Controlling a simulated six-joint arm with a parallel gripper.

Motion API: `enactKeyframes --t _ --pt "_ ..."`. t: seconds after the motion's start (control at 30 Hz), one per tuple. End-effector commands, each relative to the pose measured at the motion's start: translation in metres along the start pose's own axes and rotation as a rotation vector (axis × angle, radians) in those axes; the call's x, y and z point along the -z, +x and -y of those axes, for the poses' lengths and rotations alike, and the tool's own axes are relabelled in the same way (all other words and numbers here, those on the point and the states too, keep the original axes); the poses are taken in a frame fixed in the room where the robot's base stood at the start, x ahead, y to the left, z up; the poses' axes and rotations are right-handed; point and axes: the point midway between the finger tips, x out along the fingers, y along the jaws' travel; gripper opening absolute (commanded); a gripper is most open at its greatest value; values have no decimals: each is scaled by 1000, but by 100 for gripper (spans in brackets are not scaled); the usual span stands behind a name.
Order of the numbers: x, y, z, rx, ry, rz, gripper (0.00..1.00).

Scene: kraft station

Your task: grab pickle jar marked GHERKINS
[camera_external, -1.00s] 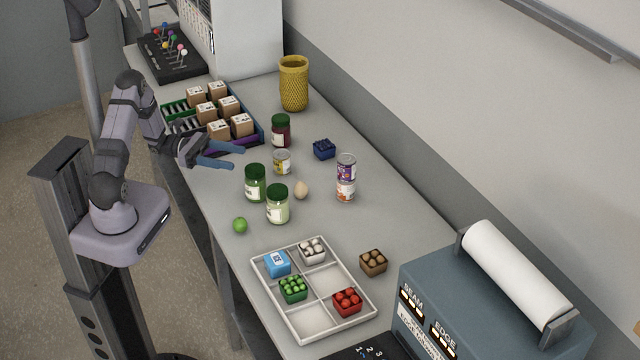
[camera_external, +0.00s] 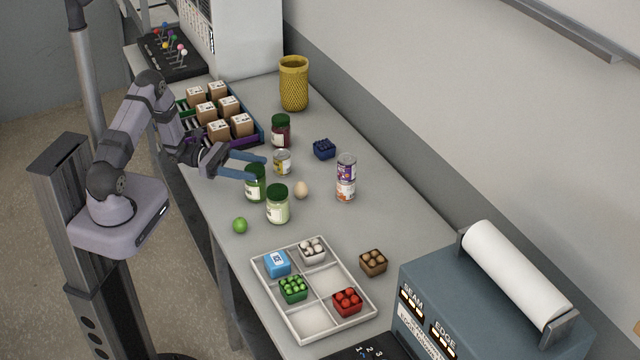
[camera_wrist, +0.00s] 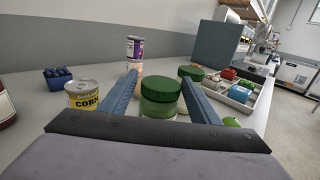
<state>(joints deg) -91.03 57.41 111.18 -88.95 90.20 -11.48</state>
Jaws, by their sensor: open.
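Two green-lidded jars stand close together on the table; in the external view one jar (camera_external: 256,188) is nearer my arm and the other, pale green inside, (camera_external: 277,206) is just in front of it. A third green-lidded jar with dark red contents (camera_external: 281,133) stands farther back. The label words are too small to read. My gripper (camera_external: 252,168) is open, its blue fingers at the nearest jar's lid. In the wrist view that jar (camera_wrist: 160,98) shows between the open fingers, with another green lid (camera_wrist: 191,73) behind it. Contact cannot be told.
A corn can (camera_external: 282,162), an egg (camera_external: 301,189), stacked cans (camera_external: 346,178), a lime (camera_external: 240,225) and a blue berry carton (camera_external: 324,149) stand around the jars. A divided white tray (camera_external: 326,266) with several cartons lies toward the front. The table between the stacked cans and wall is clear.

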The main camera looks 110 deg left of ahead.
Motion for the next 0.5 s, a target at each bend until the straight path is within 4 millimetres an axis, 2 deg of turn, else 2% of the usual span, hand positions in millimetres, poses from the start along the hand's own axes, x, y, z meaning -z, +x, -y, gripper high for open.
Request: enactKeyframes --t 0.23,0.5 --pt "-1 6 0 1 0 0 56" --pt "0 37 4 3 0 0 56"
